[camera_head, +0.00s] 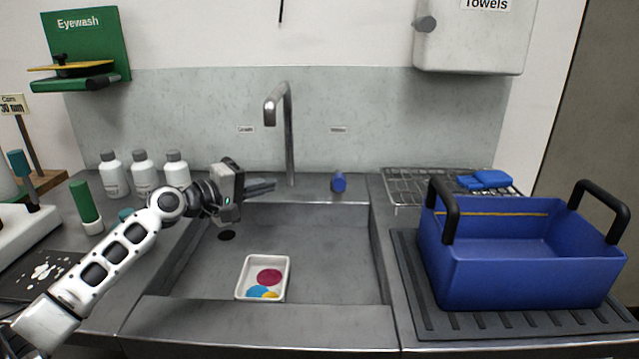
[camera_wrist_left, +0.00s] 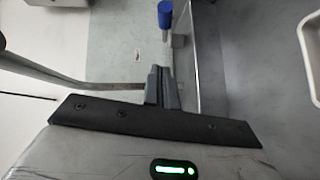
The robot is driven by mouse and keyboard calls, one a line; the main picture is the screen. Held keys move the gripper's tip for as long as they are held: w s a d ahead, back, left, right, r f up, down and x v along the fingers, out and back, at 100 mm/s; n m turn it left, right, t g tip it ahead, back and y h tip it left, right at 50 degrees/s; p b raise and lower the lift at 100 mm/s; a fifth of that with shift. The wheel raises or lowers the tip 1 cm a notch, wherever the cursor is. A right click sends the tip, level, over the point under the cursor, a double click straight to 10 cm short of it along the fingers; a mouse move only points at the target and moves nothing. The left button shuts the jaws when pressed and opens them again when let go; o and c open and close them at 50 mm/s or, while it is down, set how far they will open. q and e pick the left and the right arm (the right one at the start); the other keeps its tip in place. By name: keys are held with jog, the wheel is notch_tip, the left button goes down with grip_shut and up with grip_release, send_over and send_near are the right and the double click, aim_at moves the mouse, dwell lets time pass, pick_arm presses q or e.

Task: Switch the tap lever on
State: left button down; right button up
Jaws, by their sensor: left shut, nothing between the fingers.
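The grey metal tap (camera_head: 289,140) rises from the back ledge of the sink, its spout bent over toward the front. A blue-capped lever (camera_head: 338,182) stands on the ledge to the right of the tap. In the left wrist view this lever (camera_wrist_left: 166,15) shows at the top, beyond the fingertips and apart from them, on a grey stem. My left gripper (camera_head: 273,186) is shut and empty, pointing right, just left of the tap's base. Its closed fingers (camera_wrist_left: 162,75) also show in the left wrist view. My left gripper may hide part of the ledge behind it. My right gripper is out of view.
A white tray (camera_head: 242,291) with coloured discs lies in the sink basin (camera_head: 330,255). A blue crate (camera_head: 530,272) stands on a ridged mat at right, before a wire rack (camera_head: 402,184). White bottles (camera_head: 142,172) stand behind my left arm.

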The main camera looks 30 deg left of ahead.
pick_arm(q)
jog(key=p, duration=0.1)
send_near(339, 177)
jog(key=w+a+f, duration=0.1)
jog(key=w+a, duration=0.3)
jog(key=w, duration=0.1)
jog(key=shift+w+d+f+p, duration=0.2)
jog(key=shift+w+d+p, duration=0.1)
jog(key=shift+d, duration=0.25)
jog(key=shift+w+d+f+p, duration=0.25)
jog(key=shift+w+d, duration=0.05)
jog(key=shift+d, duration=0.25)
jog(key=shift+w+d+f+p, duration=0.2)
jog(key=shift+w+d+p, duration=0.1)
jog(key=shift+d, duration=0.2)
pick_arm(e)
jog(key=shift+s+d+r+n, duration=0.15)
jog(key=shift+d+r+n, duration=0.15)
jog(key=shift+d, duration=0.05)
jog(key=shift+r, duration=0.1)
